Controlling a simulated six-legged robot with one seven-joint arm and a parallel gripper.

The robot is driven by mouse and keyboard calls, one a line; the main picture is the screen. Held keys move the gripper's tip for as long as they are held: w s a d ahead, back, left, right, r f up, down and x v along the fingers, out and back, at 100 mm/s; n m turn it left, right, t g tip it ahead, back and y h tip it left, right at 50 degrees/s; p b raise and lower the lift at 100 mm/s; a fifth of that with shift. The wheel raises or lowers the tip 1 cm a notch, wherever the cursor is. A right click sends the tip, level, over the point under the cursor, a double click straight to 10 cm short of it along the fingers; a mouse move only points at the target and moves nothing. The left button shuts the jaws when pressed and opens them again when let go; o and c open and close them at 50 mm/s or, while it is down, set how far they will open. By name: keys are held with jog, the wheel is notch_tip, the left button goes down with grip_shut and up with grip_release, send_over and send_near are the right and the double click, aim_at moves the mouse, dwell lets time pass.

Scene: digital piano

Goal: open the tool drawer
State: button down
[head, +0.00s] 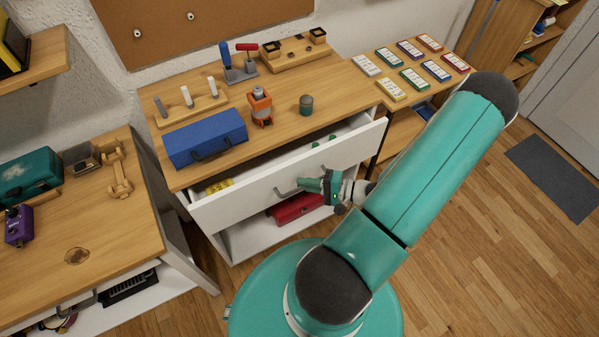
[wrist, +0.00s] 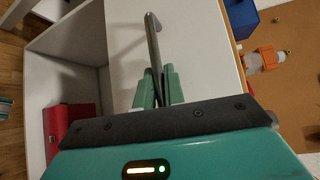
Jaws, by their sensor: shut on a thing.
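The tool drawer (head: 232,205) is a white drawer under the wooden top of the middle cabinet. It stands partly pulled out, and a yellow thing and green things show inside it. Its grey bar handle (head: 284,192) runs along the drawer front. My gripper (head: 304,184) is at the handle. In the wrist view the green fingers (wrist: 155,88) are shut on one end of the handle (wrist: 152,38), with the white drawer front behind them. Most of the drawer's inside is hidden by its front and the cabinet top.
A red box (head: 293,209) sits on the open shelf below the drawer. A blue toolbox (head: 205,138), an orange tool (head: 260,106) and a small dark jar (head: 306,104) stand on the top. A second workbench (head: 110,245) stands close on the left. Wooden floor (head: 500,260) is free on the right.

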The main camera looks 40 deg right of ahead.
jog(key=s+a, duration=0.2)
jog(key=s, duration=0.5)
jog(key=s+a, duration=0.2)
jog(key=s, duration=0.6)
jog(key=shift+s+a, duration=0.2)
jog(key=shift+a, duration=0.1)
jog(key=c, duration=1.8)
grip_release()
jog(key=shift+o, duration=0.2)
jog(key=v, duration=1.3)
jog(key=shift+s+d, duration=0.25)
jog(key=shift+s, duration=0.05)
jog(key=shift+s+r, duration=0.1)
jog(key=shift+r, duration=0.05)
